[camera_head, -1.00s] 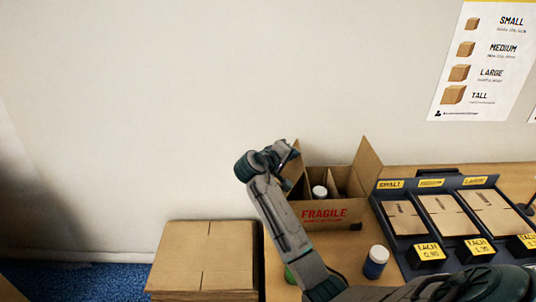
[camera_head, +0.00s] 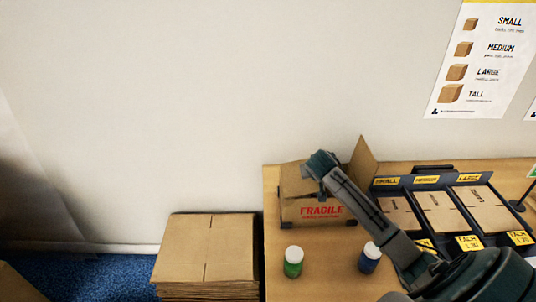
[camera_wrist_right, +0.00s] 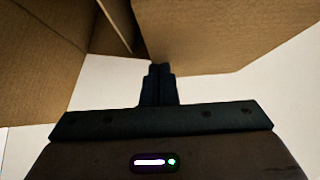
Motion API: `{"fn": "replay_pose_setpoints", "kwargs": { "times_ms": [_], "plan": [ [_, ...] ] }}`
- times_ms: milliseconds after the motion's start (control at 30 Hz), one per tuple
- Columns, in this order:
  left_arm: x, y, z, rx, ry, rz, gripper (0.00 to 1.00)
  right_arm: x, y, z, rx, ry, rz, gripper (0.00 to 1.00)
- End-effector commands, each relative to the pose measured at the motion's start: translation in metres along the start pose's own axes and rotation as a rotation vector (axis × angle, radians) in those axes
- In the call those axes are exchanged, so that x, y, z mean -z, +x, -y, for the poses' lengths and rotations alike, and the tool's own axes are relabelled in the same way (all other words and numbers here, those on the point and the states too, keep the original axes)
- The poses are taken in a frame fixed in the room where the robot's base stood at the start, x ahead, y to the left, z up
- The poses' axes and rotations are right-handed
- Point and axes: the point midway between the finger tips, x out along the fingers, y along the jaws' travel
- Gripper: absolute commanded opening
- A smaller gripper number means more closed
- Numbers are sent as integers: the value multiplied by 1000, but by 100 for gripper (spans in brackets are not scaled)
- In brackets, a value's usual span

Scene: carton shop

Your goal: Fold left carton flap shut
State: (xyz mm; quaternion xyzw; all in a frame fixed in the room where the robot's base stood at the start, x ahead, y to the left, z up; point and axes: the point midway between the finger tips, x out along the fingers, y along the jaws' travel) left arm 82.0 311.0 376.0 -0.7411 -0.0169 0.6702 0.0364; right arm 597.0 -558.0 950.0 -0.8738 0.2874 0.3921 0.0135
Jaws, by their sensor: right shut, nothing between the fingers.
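The brown carton, marked FRAGILE (camera_head: 320,211), stands on the wooden table. Its left flap (camera_head: 295,180) leans inward over the left part of the opening. I cannot tell if it lies fully flat. The right flap (camera_head: 363,163) stands up. My right arm reaches across the carton's front, and my right gripper (camera_head: 318,165) is above the opening by the left flap. In the right wrist view the shut, empty fingers (camera_wrist_right: 159,72) are close to a cardboard panel (camera_wrist_right: 220,35); contact is unclear. The carton's inside is mostly hidden. My left gripper is out of view.
A green bottle (camera_head: 293,262) and a blue bottle (camera_head: 370,257) with white caps stand in front of the carton. A stack of flat cardboard (camera_head: 205,250) is at the left. A dark tray of carton blanks (camera_head: 415,180) is at the right.

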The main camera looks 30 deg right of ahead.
Motion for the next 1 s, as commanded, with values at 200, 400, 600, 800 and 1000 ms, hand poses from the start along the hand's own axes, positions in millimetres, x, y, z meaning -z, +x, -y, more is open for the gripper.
{"fn": "replay_pose_setpoints", "kwargs": {
  "times_ms": [200, 400, 600, 800, 1000],
  "plan": [
    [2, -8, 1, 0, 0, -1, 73, -12, 11, -3, 74, 74, 2, 0],
    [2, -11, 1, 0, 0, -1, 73, -18, 18, -4, 73, 72, 0, 0],
    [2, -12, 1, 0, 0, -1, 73, -21, 21, -4, 72, 71, 1, 0],
    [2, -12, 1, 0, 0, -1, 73, -22, 22, -4, 71, 70, 1, 0],
    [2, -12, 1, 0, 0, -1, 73, -22, 22, -4, 71, 70, 3, 0]
  ]
}}
